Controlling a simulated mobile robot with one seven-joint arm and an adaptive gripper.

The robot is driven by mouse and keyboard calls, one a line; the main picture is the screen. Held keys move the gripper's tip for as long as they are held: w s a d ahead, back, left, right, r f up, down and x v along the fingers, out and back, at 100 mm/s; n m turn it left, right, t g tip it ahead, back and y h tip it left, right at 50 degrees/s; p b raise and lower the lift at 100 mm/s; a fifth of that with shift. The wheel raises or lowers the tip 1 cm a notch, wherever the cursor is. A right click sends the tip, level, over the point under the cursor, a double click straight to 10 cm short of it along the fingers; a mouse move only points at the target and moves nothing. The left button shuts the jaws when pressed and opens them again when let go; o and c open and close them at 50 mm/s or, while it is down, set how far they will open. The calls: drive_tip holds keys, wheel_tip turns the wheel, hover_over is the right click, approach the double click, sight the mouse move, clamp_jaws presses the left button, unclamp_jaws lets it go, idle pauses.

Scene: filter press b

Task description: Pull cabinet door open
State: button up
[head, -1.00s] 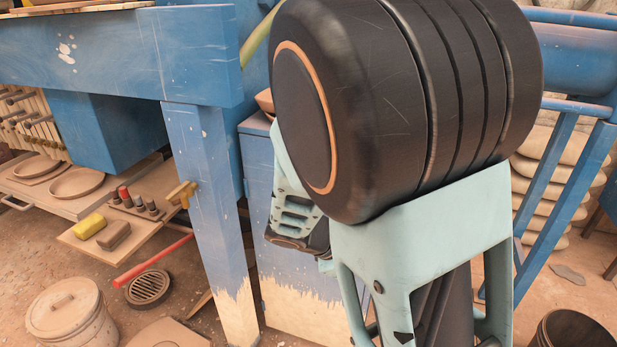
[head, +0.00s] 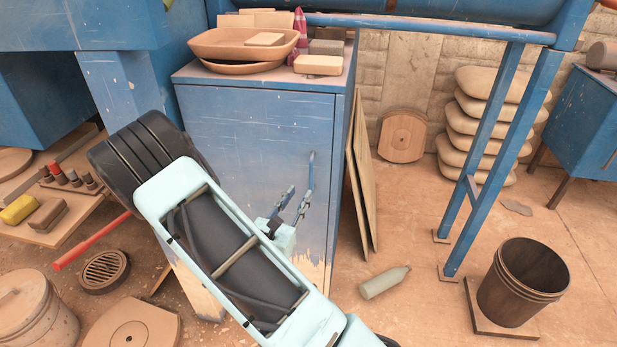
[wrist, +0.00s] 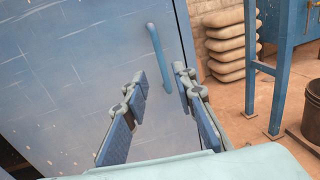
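The blue cabinet (head: 235,130) stands in the middle of the head view, its door closed and its paint worn at the bottom. A vertical blue bar handle (head: 311,172) is on the right side of the door. In the wrist view the handle (wrist: 159,57) shows ahead of the fingers. My gripper (head: 288,202) is in front of the door, just left of and below the handle in the head view. Its two fingers (wrist: 161,84) are apart with nothing between them. The handle's lower end lies beyond the gap between the fingertips; I cannot tell the exact distance.
Bowls (head: 243,45) and blocks rest on the cabinet top. Boards (head: 363,180) lean against its right side.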

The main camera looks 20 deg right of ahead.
sight(310, 177)
drive_tip(key=x, duration=0.9)
drive_tip(key=shift+w+d, duration=0.2)
drive_tip(key=shift+d, duration=0.05)
clamp_jaws()
